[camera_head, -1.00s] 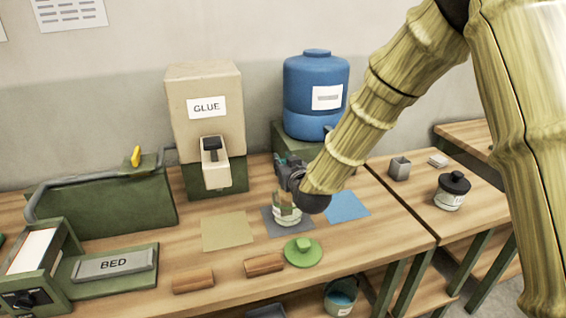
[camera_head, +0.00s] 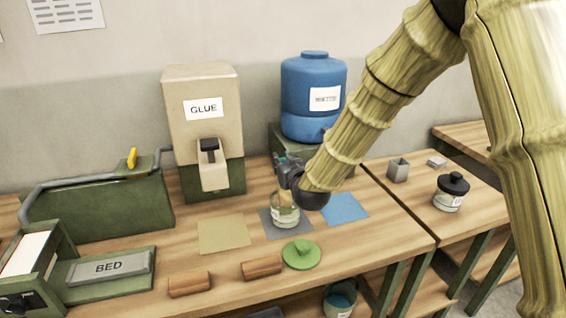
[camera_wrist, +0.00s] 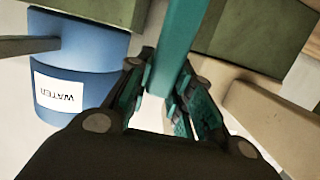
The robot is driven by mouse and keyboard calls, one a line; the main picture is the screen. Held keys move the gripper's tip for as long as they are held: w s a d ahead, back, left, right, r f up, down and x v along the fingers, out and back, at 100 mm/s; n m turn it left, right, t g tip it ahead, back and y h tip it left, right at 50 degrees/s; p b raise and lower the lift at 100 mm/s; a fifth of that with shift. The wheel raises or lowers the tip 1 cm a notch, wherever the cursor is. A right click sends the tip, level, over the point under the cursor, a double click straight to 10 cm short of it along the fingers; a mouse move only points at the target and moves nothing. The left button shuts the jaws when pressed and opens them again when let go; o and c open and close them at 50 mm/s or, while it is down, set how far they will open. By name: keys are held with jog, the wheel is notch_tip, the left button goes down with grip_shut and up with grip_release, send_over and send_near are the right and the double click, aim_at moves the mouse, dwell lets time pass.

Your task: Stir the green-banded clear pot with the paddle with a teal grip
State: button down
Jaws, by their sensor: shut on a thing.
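The clear pot (camera_head: 285,217) with a green band stands on the grey mat (camera_head: 270,228) at the middle of the bench, with its top open. My gripper (camera_head: 288,172) is right above the pot and shut on the paddle. The paddle's teal grip (camera_wrist: 181,45) shows between the fingers (camera_wrist: 160,92) in the wrist view. The paddle's tan lower part (camera_head: 286,199) points down into the pot's mouth. How deep its end reaches cannot be told. A green lid (camera_head: 301,255) with a knob lies in front of the pot.
A glue dispenser (camera_head: 200,130) and a blue water jug (camera_head: 313,98) stand behind. Tan (camera_head: 223,234) and blue (camera_head: 345,207) mats flank the pot. Two wooden blocks (camera_head: 189,284) (camera_head: 262,267) lie in front. A black-lidded jar (camera_head: 450,192) stands on the right bench.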

notch_tip(320, 180, up, 10)
jog(key=w+p, duration=0.2)
jog(key=p, duration=0.2)
jog(key=shift+a+f+p, duration=0.2)
jog(key=shift+a+p, duration=0.1)
dwell(0.8)
dwell(0.5)
